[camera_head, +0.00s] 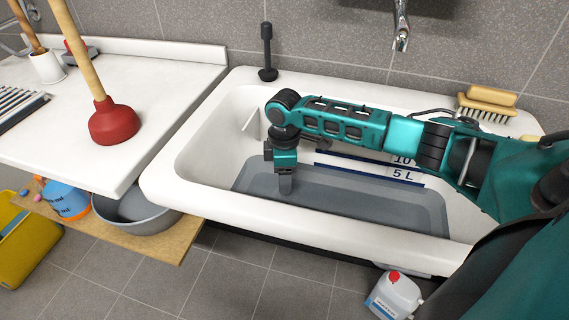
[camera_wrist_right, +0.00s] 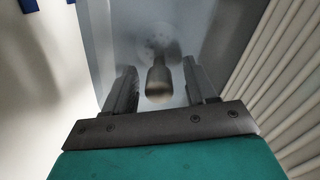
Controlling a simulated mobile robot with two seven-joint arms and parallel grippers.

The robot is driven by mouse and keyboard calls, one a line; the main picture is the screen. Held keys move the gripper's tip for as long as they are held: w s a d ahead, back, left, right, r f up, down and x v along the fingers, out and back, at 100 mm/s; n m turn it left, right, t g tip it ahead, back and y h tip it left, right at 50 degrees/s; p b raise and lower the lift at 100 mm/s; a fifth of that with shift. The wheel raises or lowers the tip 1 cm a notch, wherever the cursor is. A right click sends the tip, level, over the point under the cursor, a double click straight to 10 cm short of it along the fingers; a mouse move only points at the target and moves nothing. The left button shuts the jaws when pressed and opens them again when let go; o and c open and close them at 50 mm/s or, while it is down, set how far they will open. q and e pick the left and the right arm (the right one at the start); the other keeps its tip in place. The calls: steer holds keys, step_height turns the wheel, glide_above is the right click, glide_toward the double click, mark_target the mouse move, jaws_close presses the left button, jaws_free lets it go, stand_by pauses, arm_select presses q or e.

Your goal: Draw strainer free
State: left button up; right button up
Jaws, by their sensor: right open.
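The strainer (camera_wrist_right: 158,80) shows in the right wrist view as a dark upright knob with a pale end, over a round plate with small holes at the sink's bottom. In the head view I cannot make it out behind my gripper. My right gripper (camera_head: 286,186) points down into the white sink (camera_head: 190,165), with its fingertips at the grey water (camera_head: 350,205). In the right wrist view its two fingers (camera_wrist_right: 160,75) stand apart, one on each side of the knob, with gaps visible. My left gripper is not in view.
A black upright tool (camera_head: 267,55) stands on the sink's back rim. A tap (camera_head: 401,35) hangs above. A scrubbing brush (camera_head: 487,100) lies at the back right. A red plunger (camera_head: 114,122) stands on the left counter. A white canister (camera_head: 393,296) is on the floor.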

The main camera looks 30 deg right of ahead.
steer(key=shift+f, duration=0.5)
jaws_close()
stand_by(0.6)
